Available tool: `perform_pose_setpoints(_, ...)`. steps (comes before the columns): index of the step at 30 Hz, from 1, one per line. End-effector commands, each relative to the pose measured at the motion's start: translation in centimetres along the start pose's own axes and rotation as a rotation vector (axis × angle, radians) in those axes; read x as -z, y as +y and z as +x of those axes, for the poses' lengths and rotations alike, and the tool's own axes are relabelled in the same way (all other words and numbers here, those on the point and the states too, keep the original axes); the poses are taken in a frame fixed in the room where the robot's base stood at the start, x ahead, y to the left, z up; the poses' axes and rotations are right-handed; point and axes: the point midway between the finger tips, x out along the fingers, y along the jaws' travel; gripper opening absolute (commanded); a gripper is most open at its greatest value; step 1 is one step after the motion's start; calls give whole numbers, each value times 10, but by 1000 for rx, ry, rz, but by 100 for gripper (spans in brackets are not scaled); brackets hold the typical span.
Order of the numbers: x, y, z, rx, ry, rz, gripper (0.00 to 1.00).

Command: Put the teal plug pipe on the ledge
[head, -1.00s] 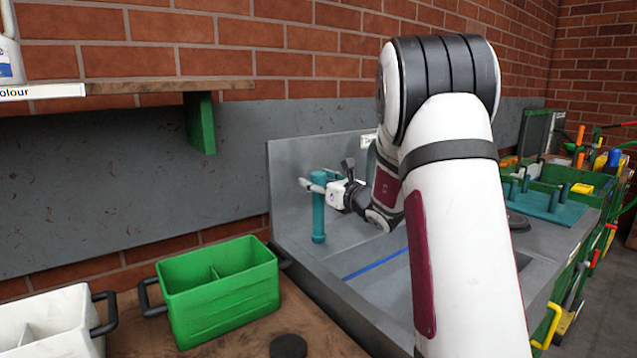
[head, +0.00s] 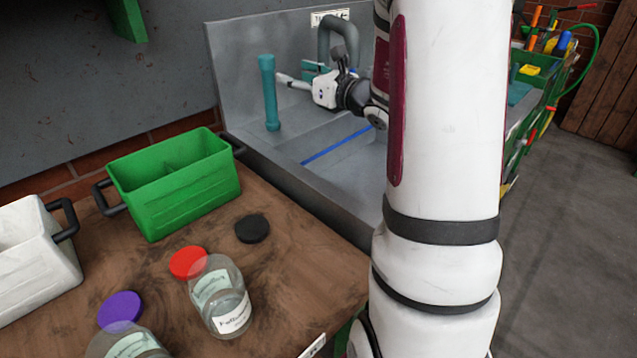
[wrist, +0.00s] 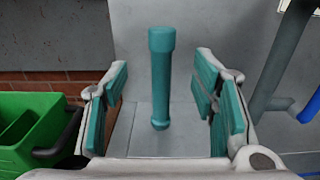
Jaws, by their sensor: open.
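The teal plug pipe (head: 269,92) stands upright on the flat grey ledge (head: 245,137) along the left side of the grey basin-like unit. Its wider cap is at the top. My gripper (head: 294,77) is open, just right of the pipe's upper part in the head view, with a small gap between them. In the wrist view the pipe (wrist: 160,80) stands upright in the gap between the teal finger pads, seemingly beyond the fingertips, and neither pad touches it.
A blue line (head: 336,145) runs along the basin. A grey bent pipe (head: 338,32) rises behind my gripper. A green divided crate (head: 180,192) and a white one (head: 35,270) stand on the brown bench, with jars and a black lid (head: 252,228) in front.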

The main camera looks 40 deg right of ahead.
Motion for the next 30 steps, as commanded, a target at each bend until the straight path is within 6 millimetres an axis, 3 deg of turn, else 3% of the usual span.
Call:
perform_pose_setpoints(2,-5,16,2,-42,2,-24,53)
perform_pose_setpoints(5,-20,64,2,-174,10,-107,53)
perform_pose_setpoints(8,-35,143,-9,-397,22,-259,53)
perform_pose_setpoints(9,-39,178,-20,-501,26,-336,53)
perform_pose_setpoints(12,-42,257,-59,-759,29,-545,53)
perform_pose_setpoints(15,-34,316,-111,-1004,25,-767,53)
perform_pose_setpoints(18,-18,354,-169,-1237,17,-1004,53)
perform_pose_setpoints(21,2,371,-226,-1453,4,-1257,53)
perform_pose_setpoints(23,14,371,-257,-1575,-1,-1415,53)
perform_pose_setpoints(27,39,347,-316,-1820,-2,-1784,53)
perform_pose_setpoints(30,49,322,-340,-1944,12,-2011,53)
